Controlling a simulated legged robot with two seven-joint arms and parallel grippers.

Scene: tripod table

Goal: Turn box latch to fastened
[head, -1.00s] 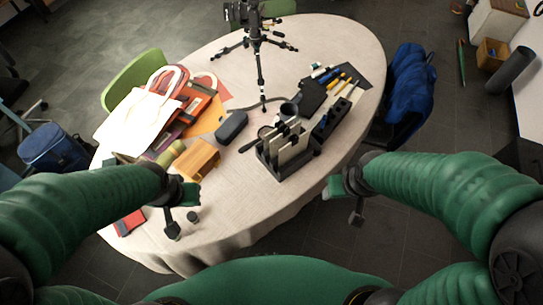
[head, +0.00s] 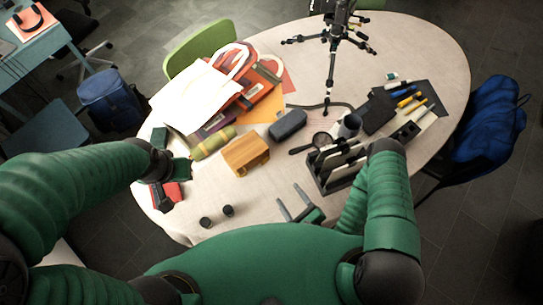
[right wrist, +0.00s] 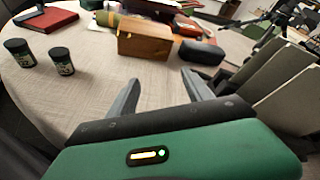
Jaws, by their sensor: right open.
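The wooden box (head: 246,155) sits on the table left of the desk organizer. It also shows in the right wrist view (right wrist: 145,42), straight ahead beyond the fingertips. Its latch is too small to make out clearly. My right gripper (head: 293,202) is open and empty over the near part of the table, in front of and to the right of the box. In the right wrist view its two fingers (right wrist: 160,78) are spread, apart from the box. My left gripper (head: 164,198) is at the table's left edge, away from the box; its fingers are hard to tell apart.
Two small dark jars (head: 217,216) stand near the front edge. The black organizer (head: 330,180) with upright panels is beside my right forearm. A dark case (head: 288,125), a green-yellow cylinder (head: 212,143) and paper bags (head: 215,90) lie around the box. Bare cloth separates gripper and box.

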